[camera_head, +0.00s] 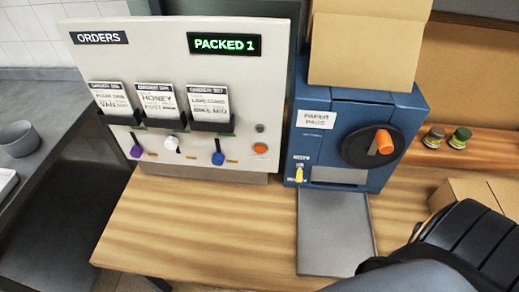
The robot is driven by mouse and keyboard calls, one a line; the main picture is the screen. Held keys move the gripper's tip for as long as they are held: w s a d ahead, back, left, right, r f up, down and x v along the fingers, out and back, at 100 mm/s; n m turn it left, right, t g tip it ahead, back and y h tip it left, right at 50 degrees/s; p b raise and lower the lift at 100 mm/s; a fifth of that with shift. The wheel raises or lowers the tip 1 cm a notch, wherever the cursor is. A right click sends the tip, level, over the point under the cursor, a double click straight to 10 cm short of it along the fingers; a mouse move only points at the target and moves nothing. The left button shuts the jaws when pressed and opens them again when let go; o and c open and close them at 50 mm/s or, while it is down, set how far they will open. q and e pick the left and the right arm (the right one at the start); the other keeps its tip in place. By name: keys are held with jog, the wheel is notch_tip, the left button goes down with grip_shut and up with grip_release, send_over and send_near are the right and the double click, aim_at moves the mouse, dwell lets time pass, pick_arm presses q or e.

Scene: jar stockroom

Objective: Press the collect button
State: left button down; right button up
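The light grey orders panel (190,60) stands at the back of the wooden table. Its green display reads PACKED 1. An orange round button (260,148) sits at its lower right, below a small dark round part (260,128); no readable label names it the collect button. Three order cards sit in black holders above purple, white and blue levers. My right arm's dark links show at the lower right, well apart from the panel, with no fingertips visible. My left arm is not in view.
A blue paper pads machine (335,108) with an orange-knobbed wheel and a yellow lever stands right of the panel. A grey plate (335,235) lies before it. Two small jars (447,138) and a cardboard box are at right. The table's front left is clear.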

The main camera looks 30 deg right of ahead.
grip_shut()
dwell(1.0)
